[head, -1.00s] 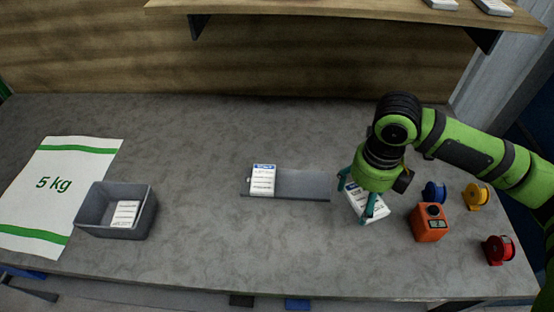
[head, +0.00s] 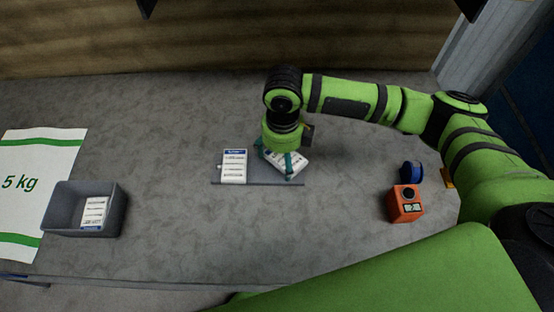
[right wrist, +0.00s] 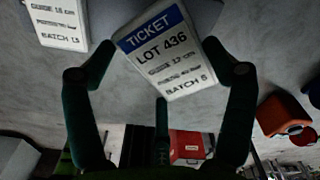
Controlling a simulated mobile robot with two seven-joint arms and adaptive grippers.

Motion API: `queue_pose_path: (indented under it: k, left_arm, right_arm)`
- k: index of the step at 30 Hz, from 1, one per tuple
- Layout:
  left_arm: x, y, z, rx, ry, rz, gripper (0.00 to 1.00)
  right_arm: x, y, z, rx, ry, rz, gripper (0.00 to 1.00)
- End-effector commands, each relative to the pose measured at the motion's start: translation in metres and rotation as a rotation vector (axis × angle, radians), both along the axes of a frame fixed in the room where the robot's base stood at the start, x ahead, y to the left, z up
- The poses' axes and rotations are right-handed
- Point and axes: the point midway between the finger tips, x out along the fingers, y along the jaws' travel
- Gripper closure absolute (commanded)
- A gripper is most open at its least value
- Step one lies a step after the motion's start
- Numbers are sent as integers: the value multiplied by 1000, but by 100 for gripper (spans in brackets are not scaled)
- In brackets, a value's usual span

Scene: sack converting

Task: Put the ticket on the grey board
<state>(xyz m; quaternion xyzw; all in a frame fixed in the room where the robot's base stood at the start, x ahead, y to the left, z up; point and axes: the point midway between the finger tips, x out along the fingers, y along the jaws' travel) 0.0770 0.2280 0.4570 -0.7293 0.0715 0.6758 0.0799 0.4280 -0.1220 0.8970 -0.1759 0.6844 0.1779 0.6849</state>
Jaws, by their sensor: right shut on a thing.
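The ticket (head: 292,164) is a white card with a blue header; in the right wrist view the ticket (right wrist: 162,52) reads LOT 436, BATCH 5. My right gripper (head: 278,160) is shut on it, holding it tilted over the right part of the grey board (head: 262,179). I cannot tell whether the ticket touches the board. A second ticket (head: 234,167) lies on the board's left end, and the second ticket also shows at the upper left of the right wrist view (right wrist: 58,22). My left gripper is not in view.
A grey bin (head: 118,212) with a ticket (head: 94,212) in it stands at the left, by a 5 kg sack (head: 22,160). An orange device (head: 405,205) and a blue roll (head: 412,172) stand at the right. The table between the board and the device is clear.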

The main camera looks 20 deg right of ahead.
Motion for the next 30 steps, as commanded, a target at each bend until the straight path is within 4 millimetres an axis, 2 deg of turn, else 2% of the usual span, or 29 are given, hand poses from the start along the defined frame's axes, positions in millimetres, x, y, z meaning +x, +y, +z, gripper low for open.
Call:
queue_pose_path:
  k: [6, 12, 15, 26, 27, 28, 30]
  left_arm:
    - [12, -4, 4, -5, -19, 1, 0]
    - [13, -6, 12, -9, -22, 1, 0]
    - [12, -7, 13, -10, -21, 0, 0]
    - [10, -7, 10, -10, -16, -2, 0]
    - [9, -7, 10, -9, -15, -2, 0]
    - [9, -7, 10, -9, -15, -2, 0]
    - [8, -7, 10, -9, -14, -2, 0]
  right_arm:
    - [9, 7, -11, -1, 2, 0, 49]
    - [9, 6, -39, -2, 3, 0, 49]
    - [9, 6, -46, -1, 0, 1, 49]
    - [9, 6, -51, -1, 0, 1, 49]
    - [9, 6, -51, -1, 0, 1, 8]
    - [9, 6, -51, -1, 0, 1, 0]
    - [9, 6, -51, -1, 0, 1, 0]
